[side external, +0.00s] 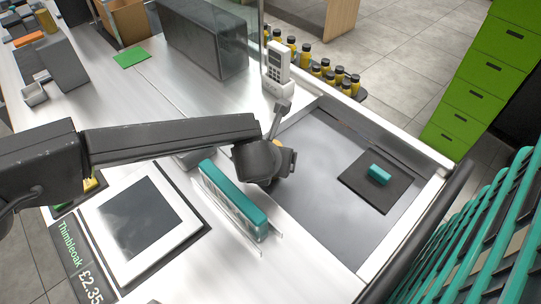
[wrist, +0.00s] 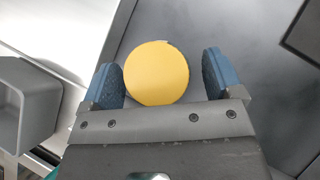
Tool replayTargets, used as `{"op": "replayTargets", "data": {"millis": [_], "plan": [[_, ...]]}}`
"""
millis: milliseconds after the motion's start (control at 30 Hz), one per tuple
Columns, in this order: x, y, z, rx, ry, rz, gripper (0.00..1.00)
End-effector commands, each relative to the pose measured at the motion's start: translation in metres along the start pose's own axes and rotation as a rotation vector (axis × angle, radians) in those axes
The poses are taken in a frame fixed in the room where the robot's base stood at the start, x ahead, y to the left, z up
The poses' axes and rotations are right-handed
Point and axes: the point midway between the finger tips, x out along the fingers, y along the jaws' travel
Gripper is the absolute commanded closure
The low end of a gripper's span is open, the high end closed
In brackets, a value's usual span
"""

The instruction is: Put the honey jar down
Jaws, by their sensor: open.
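The honey jar (wrist: 156,73) shows in the wrist view as a round yellow top, seen from above. It is over the grey sunken surface (side external: 325,205). My gripper (wrist: 160,62) is open, with one blue-padded finger on each side of the jar. A gap shows at the right finger; the left finger is very close to the jar, and I cannot tell if it touches. In the side view my wrist hides most of the jar and the fingers. The jar's underside is hidden, so its contact with the surface cannot be seen.
A dark mat (side external: 358,187) with a teal block (side external: 379,174) lies on the right of the grey surface. A card terminal (side external: 278,63) stands behind. A grey bin (wrist: 25,100) shows at left.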

Motion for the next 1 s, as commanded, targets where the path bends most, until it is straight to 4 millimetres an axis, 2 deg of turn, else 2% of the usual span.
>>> {"op": "replayTargets", "data": {"millis": [533,700,1000], "plan": [[-0.101,-0.001,0.0,0.0,-0.002,-0.002,0.14],[-0.116,0.0,0.0,0.0,-0.001,0.0,0.14],[-0.119,0.001,0.0,-0.003,0.0,0.001,0.14]]}}
